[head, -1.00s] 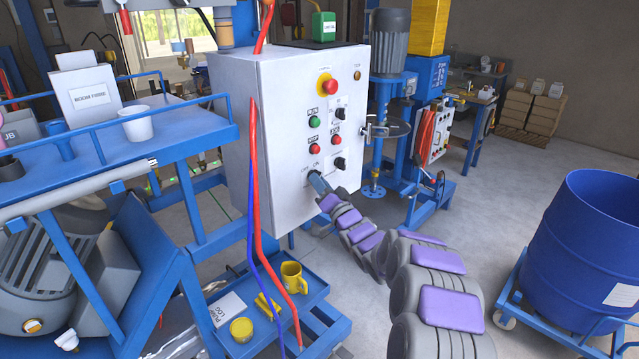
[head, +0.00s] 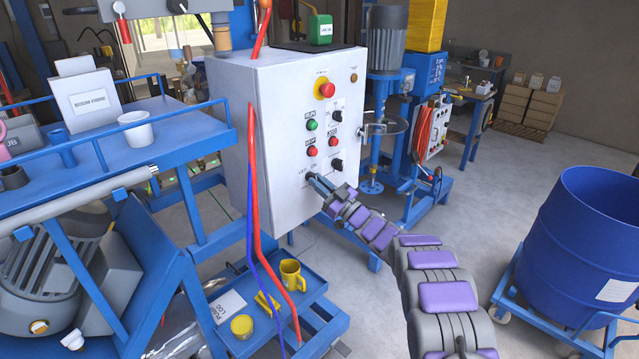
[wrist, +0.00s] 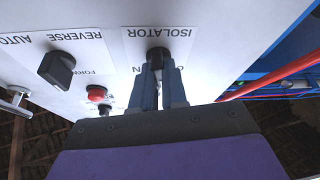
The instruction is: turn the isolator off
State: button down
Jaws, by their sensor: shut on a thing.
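The isolator knob (wrist: 157,57) is a black rotary knob below the upside-down ISOLATOR label in the wrist view. It sits low on the front of the white control cabinet (head: 280,130). My gripper (wrist: 160,72) is shut on the knob, with one finger on each side of it. In the head view my gripper (head: 313,178) reaches the cabinet's lower front from the right, beside the OFF and ON lettering. The fingers partly hide the knob and its lettering, so its exact angle is hard to tell.
Another black selector (wrist: 57,69) and a red button (wrist: 97,93) are close by on the panel. Red and blue hoses (head: 256,210) hang down the cabinet's left edge. A blue drum (head: 580,240) stands at the right, with open floor between.

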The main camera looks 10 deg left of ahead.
jog(key=n+g, duration=0.1)
jog(key=n, duration=0.1)
jog(key=n+g, duration=0.1)
jog(key=n, duration=0.2)
jog(key=n+g, duration=0.1)
jog(key=n, duration=0.1)
jog(key=shift+w+d+r+y, duration=0.15)
jog(key=shift+w+d+y, duration=0.1)
jog(key=shift+y, duration=0.15)
jog(key=shift+n+g, duration=0.4)
jog(key=c, duration=1.6)
grip_release()
jog(key=o, duration=0.4)
jog(key=shift+w+a+f+b, duration=0.15)
jog(key=shift+w+f+b, duration=0.05)
jog(key=shift+f+b, duration=0.1)
jog(key=shift+o, duration=0.2)
jog(key=p+v, duration=0.2)
jog(key=v, duration=1.5)
